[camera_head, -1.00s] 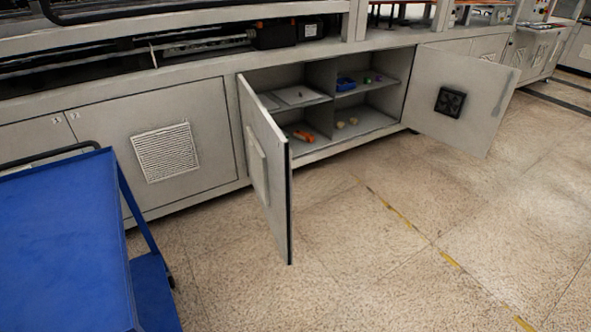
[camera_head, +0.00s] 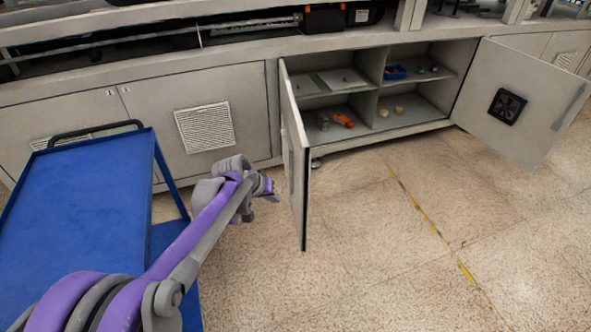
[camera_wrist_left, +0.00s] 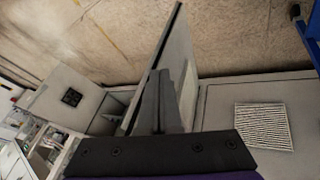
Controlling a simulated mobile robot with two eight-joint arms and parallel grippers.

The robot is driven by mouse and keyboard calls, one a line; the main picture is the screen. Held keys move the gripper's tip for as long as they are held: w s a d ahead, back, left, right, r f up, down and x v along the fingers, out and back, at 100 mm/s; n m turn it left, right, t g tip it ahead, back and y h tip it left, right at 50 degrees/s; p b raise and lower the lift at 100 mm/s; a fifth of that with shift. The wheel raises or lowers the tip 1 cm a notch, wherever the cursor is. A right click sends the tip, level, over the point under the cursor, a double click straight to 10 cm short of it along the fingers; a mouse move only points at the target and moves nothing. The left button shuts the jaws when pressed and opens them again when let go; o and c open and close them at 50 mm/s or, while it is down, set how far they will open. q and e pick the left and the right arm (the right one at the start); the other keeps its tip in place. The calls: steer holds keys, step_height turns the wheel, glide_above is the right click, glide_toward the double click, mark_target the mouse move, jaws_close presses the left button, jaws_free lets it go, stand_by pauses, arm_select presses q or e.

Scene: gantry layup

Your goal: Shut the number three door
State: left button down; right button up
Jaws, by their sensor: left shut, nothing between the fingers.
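A cabinet has two open doors. The left open door (camera_head: 296,165) stands swung out toward me, seen nearly edge-on; it also shows in the left wrist view (camera_wrist_left: 178,48). The right open door (camera_head: 522,103) is swung wide and carries a black fan or vent. I cannot read a number on either open door. My left gripper (camera_head: 272,190) is shut and empty, just left of the left door, on its outer side. In the left wrist view its fingers (camera_wrist_left: 166,105) overlap the door; I cannot tell whether they touch it. My right gripper is out of view.
A blue cart (camera_head: 75,210) stands at the left, beside my left arm. Shelves in the open cabinet (camera_head: 375,88) hold an orange item (camera_head: 344,120), a blue bin (camera_head: 395,72) and small parts. Closed vented doors (camera_head: 205,128) are left of it. The floor (camera_head: 400,240) ahead is clear.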

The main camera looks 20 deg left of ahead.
arm_select(q)
steer(key=w+a+t+p, duration=0.1)
steer(key=w+a+p, duration=0.3)
steer(key=w, duration=0.5)
steer(key=w+d+f+n+b, duration=0.1)
steer(key=w+d+f, duration=0.4)
steer(key=w+f, duration=0.2)
steer(key=shift+w+d+f+h, duration=0.3)
steer(key=shift+d+f+h, duration=0.1)
steer(key=shift+f, duration=0.2)
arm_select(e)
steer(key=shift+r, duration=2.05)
arm_select(q)
steer(key=shift+d, duration=0.1)
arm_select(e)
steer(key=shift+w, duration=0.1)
